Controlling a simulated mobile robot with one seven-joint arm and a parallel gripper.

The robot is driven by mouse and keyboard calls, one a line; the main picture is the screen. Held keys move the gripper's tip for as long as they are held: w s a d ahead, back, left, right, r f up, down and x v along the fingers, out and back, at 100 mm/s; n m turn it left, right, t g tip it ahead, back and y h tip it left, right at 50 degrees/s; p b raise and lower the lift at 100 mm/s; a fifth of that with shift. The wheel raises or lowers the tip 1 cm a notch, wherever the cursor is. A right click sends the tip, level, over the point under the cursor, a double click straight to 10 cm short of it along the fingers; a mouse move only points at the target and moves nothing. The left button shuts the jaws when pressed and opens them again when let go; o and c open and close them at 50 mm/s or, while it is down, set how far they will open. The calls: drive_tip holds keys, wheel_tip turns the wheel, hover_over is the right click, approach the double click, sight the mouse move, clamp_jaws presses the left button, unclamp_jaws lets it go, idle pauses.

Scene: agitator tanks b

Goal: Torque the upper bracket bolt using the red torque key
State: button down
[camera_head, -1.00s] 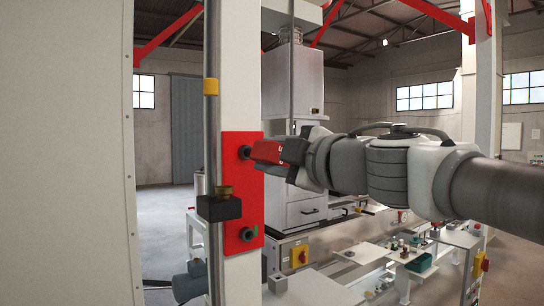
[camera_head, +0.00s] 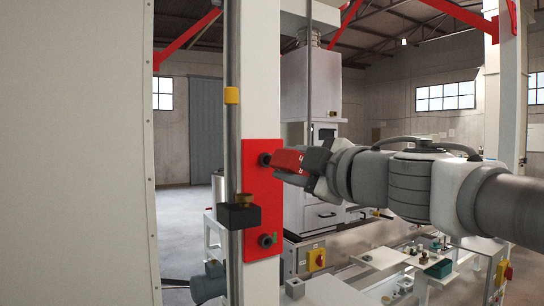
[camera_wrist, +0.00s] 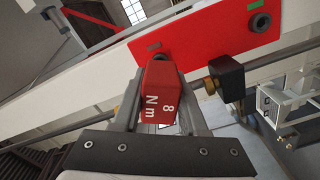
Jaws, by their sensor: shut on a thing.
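A red bracket plate (camera_head: 263,200) is fixed to a white post. Its upper bolt (camera_head: 264,159) is dark and round. Its lower bolt (camera_head: 267,240) sits near a small green mark. My gripper (camera_head: 308,165) is shut on the red torque key (camera_head: 288,159), whose end is at the upper bolt. In the wrist view, the key (camera_wrist: 160,92) reads "8 Nm" between the two fingers. It hides most of the upper bolt, so I cannot tell whether it is fully seated. The lower bolt (camera_wrist: 260,21) is clear there.
A black block with a brass fitting (camera_head: 239,215) is on the grey pipe (camera_head: 233,140) left of the plate. A large white panel (camera_head: 75,150) fills the left side. Benches with small parts (camera_head: 420,262) stand behind, below my arm.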

drive_tip(key=shift+r+m+p, duration=0.1)
drive_tip(key=shift+m+p, duration=1.95)
drive_tip(key=shift+m, duration=0.35)
drive_tip(key=shift+m, duration=1.5)
drive_tip(key=shift+m, duration=1.5)
drive_tip(key=shift+m, duration=1.5)
drive_tip(key=shift+n, duration=0.3)
